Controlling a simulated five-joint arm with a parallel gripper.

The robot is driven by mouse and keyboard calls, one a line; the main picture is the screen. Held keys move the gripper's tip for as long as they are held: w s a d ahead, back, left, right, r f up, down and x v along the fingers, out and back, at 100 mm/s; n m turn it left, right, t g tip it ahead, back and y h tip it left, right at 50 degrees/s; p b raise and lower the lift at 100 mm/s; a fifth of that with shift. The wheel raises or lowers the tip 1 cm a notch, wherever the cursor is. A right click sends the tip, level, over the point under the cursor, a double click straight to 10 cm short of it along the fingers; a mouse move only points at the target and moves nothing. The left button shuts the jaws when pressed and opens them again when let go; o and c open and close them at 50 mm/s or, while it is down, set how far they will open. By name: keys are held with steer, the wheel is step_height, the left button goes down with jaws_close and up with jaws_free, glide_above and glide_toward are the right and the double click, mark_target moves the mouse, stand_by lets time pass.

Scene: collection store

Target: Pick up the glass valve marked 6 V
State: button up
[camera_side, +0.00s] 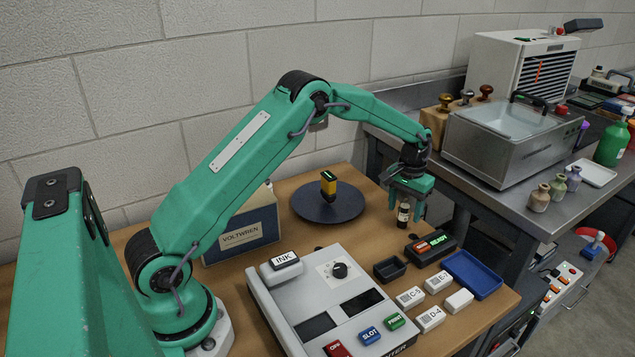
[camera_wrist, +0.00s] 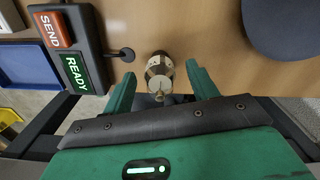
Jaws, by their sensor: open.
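A small brown glass valve (camera_side: 403,213) with a pale label band stands upright on the table, below and between my gripper's fingers in the side view. The valve also shows in the wrist view (camera_wrist: 159,72), seen from its top, in the gap between the two fingers. No mark on it can be read. My gripper (camera_side: 406,207) is open, with a finger on each side of the valve. In the wrist view my gripper (camera_wrist: 160,74) shows clear gaps on both sides, so the fingers appear apart from the valve. Part of the valve is hidden by the fingers in the side view.
A SEND/READY box (camera_side: 431,247) stands close in front of the valve. A blue tray (camera_side: 472,274), an empty black tray (camera_side: 390,270), labelled white blocks and a grey console (camera_side: 290,295) fill the front.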

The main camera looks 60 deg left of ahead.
mark_target(407, 205)
stand_by(0.4)
steer(key=c, duration=1.1)
steer(key=shift+o, duration=0.2)
steer(key=shift+r, duration=0.15)
steer(key=shift+r, duration=0.6)
steer(key=r, duration=0.1)
steer(key=d+r, duration=0.1)
steer(key=r, duration=0.1)
steer(key=shift+s+r, duration=0.1)
steer(key=shift+s, duration=0.1)
steer(key=s+d+r, duration=0.4)
steer(key=d+r, duration=0.2)
steer(key=d, duration=0.3)
steer(key=shift+s+d+r, duration=0.15)
steer(key=shift+s+d, duration=0.15)
